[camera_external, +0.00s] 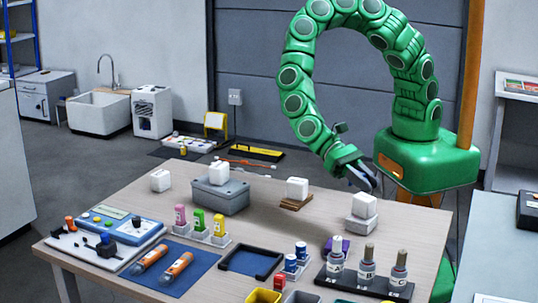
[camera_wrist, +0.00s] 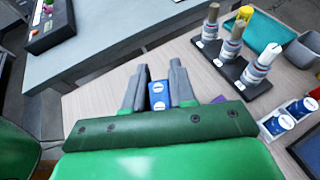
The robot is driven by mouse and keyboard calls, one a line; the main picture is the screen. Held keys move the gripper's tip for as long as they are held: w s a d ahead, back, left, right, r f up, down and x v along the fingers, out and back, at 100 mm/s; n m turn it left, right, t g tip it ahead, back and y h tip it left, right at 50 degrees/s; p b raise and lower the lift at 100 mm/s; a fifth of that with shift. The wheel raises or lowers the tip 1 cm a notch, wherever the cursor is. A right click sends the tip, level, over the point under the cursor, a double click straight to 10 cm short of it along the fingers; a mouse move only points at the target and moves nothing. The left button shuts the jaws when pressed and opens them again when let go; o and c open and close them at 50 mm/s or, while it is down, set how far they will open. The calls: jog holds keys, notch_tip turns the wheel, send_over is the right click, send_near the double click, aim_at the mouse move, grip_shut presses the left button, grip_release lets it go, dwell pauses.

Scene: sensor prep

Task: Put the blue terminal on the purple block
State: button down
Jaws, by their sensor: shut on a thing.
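My gripper (camera_external: 362,181) is above the right back part of the table. In the wrist view its two grey fingers (camera_wrist: 158,88) are shut on a blue terminal (camera_wrist: 158,97), a small blue piece with a white band. The held terminal cannot be made out in the external view. The purple block (camera_external: 345,243) sits on the table behind bottle A and is partly hidden by it. Only a sliver of the purple block (camera_wrist: 218,99) shows in the wrist view, past the gripper's edge. My gripper is apart from the block, behind it and higher.
White cubes on a grey block (camera_external: 363,225) and on a wooden plate (camera_external: 296,203) stand nearby. The mid-table is clear.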

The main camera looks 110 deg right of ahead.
jog(key=w+a+f, duration=0.2)
jog(key=w+a, duration=0.1)
jog(key=w, duration=0.1)
send_over(344, 247)
jog(key=s, duration=0.1)
jog(key=f, duration=0.4)
jog(key=shift+s+d+f, duration=0.15)
jog(key=shift+d+f, duration=0.1)
jog(key=shift+d, duration=0.15)
jog(key=shift+w+a+f, duration=0.35)
jog(key=shift+w+f, duration=0.2)
jog(key=shift+f, duration=1.8)
jog(key=shift+f, duration=0.15)
jog(key=c, duration=0.9)
grip_release()
